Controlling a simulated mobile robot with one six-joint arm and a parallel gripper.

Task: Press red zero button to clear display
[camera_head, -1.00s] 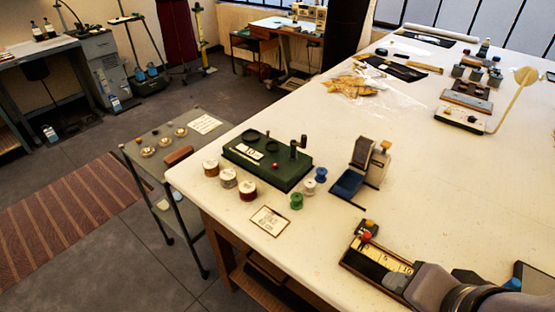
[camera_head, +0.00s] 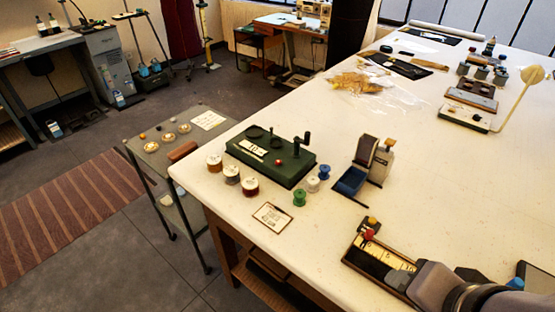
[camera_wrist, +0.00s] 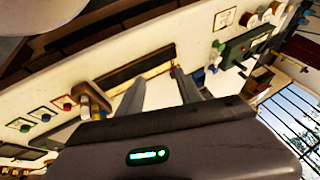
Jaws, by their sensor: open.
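A green device (camera_head: 270,158) with a white display plate (camera_head: 253,149) stands on the white table, and a small red button (camera_head: 278,162) is on its top near the front. Its display text is too small to read surely. A dark tray (camera_head: 375,258) with a yellow scale, nearer to me, also carries a red knob (camera_head: 369,234). In the wrist view the green device (camera_wrist: 247,44) is at the upper right, well beyond the fingers.
A lamp-like arm on a white base (camera_head: 464,117) stands farther back. The table between the card and the tray is clear.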

